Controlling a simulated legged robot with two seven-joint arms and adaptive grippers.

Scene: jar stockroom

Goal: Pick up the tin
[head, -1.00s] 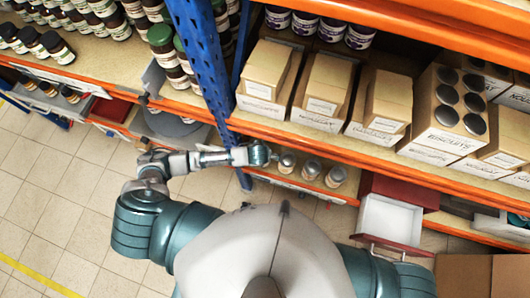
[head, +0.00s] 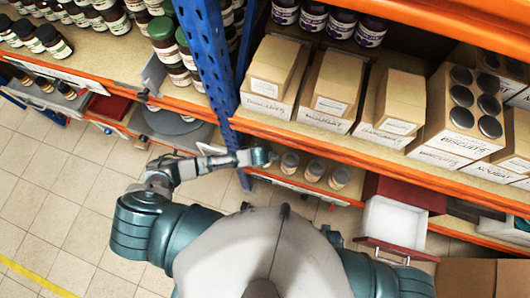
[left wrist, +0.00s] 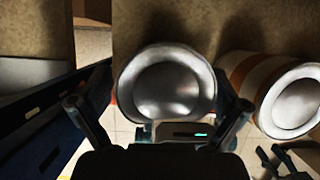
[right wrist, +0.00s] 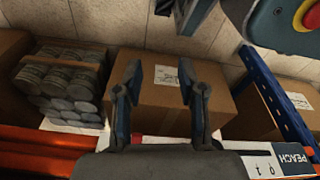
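A row of three small tins with pale lids stands on the lower shelf in the head view. The leftmost tin (head: 289,162) is closest to my left gripper (head: 264,157). In the left wrist view a tin (left wrist: 165,85) with a round silver lid sits between the spread fingers of my left gripper (left wrist: 163,100). I cannot see finger contact with it. A second tin (left wrist: 285,95), orange and white with a silver lid, is right of that gripper. In the right wrist view my right gripper (right wrist: 160,85) has its fingers apart and empty, in front of a cardboard box (right wrist: 165,95).
A blue rack post (head: 205,60) rises left of the tins. Labelled cartons (head: 335,85) fill the shelf above, with an orange beam (head: 330,147) at its edge. A red and white drawer (head: 395,222) juts out to the right. The tiled floor is clear at left.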

